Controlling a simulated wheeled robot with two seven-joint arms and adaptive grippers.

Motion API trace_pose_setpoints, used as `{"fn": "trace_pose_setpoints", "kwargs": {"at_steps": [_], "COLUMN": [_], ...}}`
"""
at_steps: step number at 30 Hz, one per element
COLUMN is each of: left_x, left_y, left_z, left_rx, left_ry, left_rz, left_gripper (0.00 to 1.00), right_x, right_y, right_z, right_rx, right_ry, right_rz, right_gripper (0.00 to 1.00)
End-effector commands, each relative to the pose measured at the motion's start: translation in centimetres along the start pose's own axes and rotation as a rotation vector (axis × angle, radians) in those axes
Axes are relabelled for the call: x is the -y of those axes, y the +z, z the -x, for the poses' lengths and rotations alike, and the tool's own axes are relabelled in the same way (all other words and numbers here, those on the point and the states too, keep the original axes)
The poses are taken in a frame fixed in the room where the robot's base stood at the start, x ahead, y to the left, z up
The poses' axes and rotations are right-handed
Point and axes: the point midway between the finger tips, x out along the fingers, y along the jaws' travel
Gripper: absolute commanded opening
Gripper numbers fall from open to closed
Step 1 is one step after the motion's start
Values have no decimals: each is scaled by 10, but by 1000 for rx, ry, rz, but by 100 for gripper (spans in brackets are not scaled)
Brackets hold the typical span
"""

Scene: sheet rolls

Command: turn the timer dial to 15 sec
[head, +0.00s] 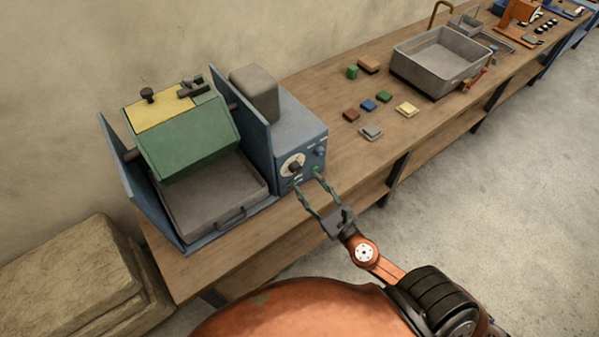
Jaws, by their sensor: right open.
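The timer dial (295,168) is a dark knob on a pale round face, on the front of a blue control box (313,156). The dial's scale marks are too small to read, so its setting cannot be told. My right gripper (305,180) is open and empty, with its fingertips just in front of the box, close below and to the right of the dial. I cannot tell whether a fingertip touches the panel. Small green buttons (316,170) and a blue knob (319,153) sit on the same panel. My left gripper is not in view.
A green and yellow hinged unit (185,143) stands over a grey tray (210,200) left of the box. Several small coloured blocks and a grey basin (440,60) are farther along the wooden bench (310,92). Stacked tan slabs (70,280) lie at lower left. The floor at right is clear.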

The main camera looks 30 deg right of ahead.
Motion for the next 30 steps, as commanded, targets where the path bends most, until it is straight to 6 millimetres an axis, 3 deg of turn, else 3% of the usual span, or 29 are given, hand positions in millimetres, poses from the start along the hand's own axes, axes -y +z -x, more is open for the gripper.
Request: {"fn": "trace_pose_setpoints", "kwargs": {"at_steps": [6,12,23,30], "left_x": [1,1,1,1], "left_y": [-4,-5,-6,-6], "left_z": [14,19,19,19], "left_rx": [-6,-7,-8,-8], "left_ry": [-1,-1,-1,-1], "left_rz": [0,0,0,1], "left_gripper": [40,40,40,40], "right_x": [1,1,1,1], "right_y": [4,2,0,0], "right_z": [-35,-58,-64,-64], "right_rx": [3,1,-1,-1], "right_ry": [-2,-3,-4,-4], "right_rz": [-5,-6,-7,-7], "right_gripper": [45,45,45,30]}}
